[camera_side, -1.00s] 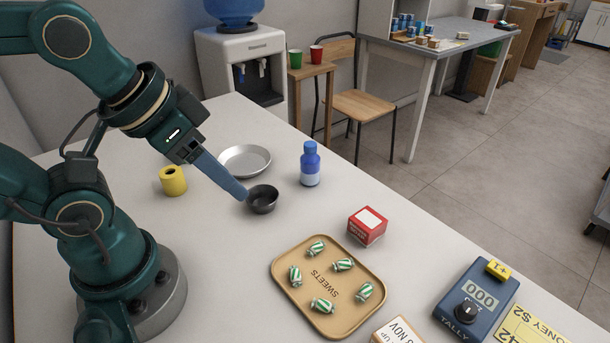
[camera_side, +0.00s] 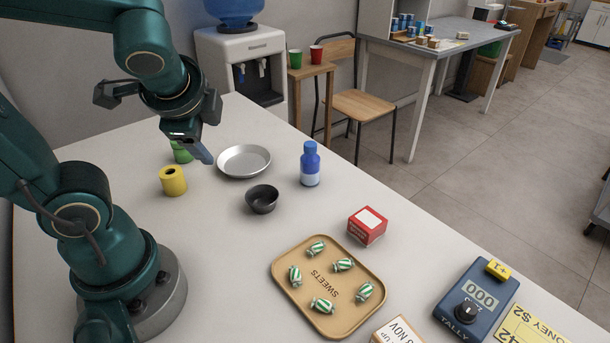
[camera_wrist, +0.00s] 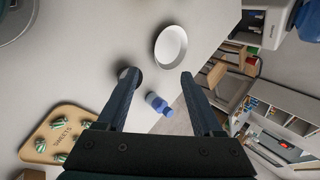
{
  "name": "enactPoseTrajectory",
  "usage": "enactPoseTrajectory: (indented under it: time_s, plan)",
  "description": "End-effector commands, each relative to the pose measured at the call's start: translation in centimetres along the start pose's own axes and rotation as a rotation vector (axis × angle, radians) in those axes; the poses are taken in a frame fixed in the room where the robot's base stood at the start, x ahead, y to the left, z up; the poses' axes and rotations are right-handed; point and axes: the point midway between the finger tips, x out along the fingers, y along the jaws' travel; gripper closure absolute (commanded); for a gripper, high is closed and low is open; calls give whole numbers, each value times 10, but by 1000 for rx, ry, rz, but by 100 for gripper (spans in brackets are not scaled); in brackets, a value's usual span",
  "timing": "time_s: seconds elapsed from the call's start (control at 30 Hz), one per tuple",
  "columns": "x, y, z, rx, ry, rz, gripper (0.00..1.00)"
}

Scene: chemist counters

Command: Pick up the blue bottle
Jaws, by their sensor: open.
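The blue bottle (camera_side: 310,164), with a blue cap and a pale label band, stands upright on the white counter, right of the black bowl (camera_side: 262,199). In the wrist view the bottle (camera_wrist: 158,104) shows between the two fingers, beyond them. My gripper (camera_side: 206,157) is open and empty, raised above the counter left of the silver dish (camera_side: 243,161), well apart from the bottle. Its two fingers also show spread in the wrist view (camera_wrist: 160,80).
A yellow cylinder (camera_side: 173,181) and a green object (camera_side: 181,152) stand near my arm. A red box (camera_side: 367,226), a tray of sweets (camera_side: 283,262) and a blue tally device (camera_side: 476,301) lie toward the front right. The counter around the bottle is clear.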

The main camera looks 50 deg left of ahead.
Motion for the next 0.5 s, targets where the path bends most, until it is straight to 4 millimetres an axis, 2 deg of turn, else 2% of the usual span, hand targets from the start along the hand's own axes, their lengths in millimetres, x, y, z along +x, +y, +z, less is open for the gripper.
enactPoseTrajectory:
  time_s: [0.03, 0.17, 0.3, 0.4, 0.5]
  plan:
    - [8, -10, -3, 127, -46, -40, 32]
    - [26, -38, -17, 443, -146, -159, 32]
    - [42, -59, -46, 767, -230, -284, 32]
    - [53, -66, -75, 988, -275, -370, 32]
    - [65, -63, -107, 1192, -304, -451, 32]
